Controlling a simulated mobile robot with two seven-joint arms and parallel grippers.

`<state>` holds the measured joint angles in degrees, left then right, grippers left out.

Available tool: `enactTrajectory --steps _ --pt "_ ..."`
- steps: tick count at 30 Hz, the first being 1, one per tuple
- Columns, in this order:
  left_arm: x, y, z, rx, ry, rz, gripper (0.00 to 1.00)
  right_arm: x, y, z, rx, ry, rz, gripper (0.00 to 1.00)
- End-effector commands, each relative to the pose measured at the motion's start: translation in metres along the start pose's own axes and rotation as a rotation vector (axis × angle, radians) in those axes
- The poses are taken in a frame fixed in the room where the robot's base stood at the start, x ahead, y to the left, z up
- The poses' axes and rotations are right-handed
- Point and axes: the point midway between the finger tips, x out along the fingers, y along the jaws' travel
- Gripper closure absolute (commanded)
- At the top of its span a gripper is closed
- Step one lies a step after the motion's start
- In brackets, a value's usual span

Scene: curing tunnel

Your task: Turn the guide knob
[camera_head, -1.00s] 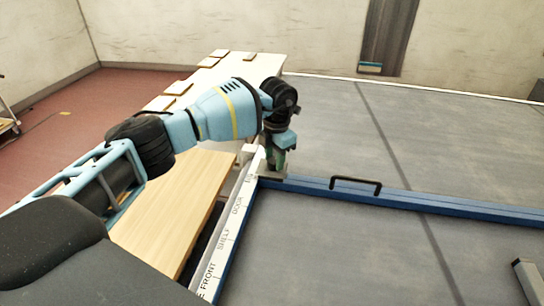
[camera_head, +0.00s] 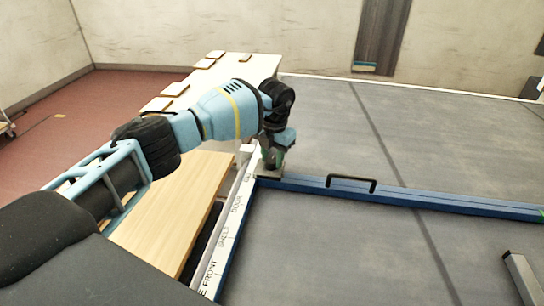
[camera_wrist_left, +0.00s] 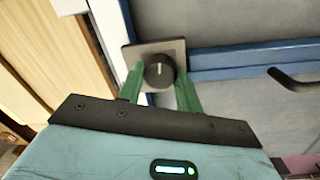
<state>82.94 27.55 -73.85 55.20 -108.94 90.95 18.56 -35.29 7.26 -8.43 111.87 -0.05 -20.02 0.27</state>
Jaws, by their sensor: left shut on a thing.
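The guide knob (camera_wrist_left: 158,73) is round and black with a white pointer line, and sits on a square grey plate (camera_wrist_left: 147,48). In the left wrist view the pointer runs roughly up the picture. My left gripper (camera_wrist_left: 160,75) is shut on the knob, with one green finger on each side of it. In the head view my left gripper (camera_head: 271,160) is at the corner of the blue rail (camera_head: 430,203), where its wrist and fingers hide the knob.
A white strip (camera_head: 229,224) with labels such as SHELF and DOOR runs towards me from the corner. A black handle (camera_head: 350,180) stands on the rail. A wooden bench top (camera_head: 165,222) lies left. A grey bar (camera_head: 522,278) lies at lower right.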

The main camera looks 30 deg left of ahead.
Motion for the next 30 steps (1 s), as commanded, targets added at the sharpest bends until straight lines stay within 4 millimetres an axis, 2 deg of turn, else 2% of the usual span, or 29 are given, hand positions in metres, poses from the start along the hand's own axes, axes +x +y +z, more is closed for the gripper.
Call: enactTrajectory --steps 2,3,8,16,19,30 --pt "0.0 0.0 0.0 0.0 0.0 0.001 0.88 0.0 0.0 0.0 0.0 0.001 0.0 0.64" --pt "0.0 0.0 0.0 0.0 0.0 0.001 0.64 0.0 0.0 0.0 0.0 0.001 0.0 0.64" --pt "0.0 0.0 0.0 0.001 0.0 0.001 0.43 0.0 0.0 0.0 0.0 0.001 0.0 0.64" --pt "-0.001 0.0 0.0 0.001 0.0 0.0 0.43 0.0 0.0 0.0 0.0 0.001 0.0 0.64" --pt "-0.006 0.0 0.001 0.001 -0.002 0.0 0.43 0.0 0.0 -0.001 0.0 0.001 0.0 0.64" --pt "-0.06 0.0 0.0 0.001 -0.002 0.0 0.43 0.0 -0.001 0.0 0.0 -0.001 -0.001 0.64"
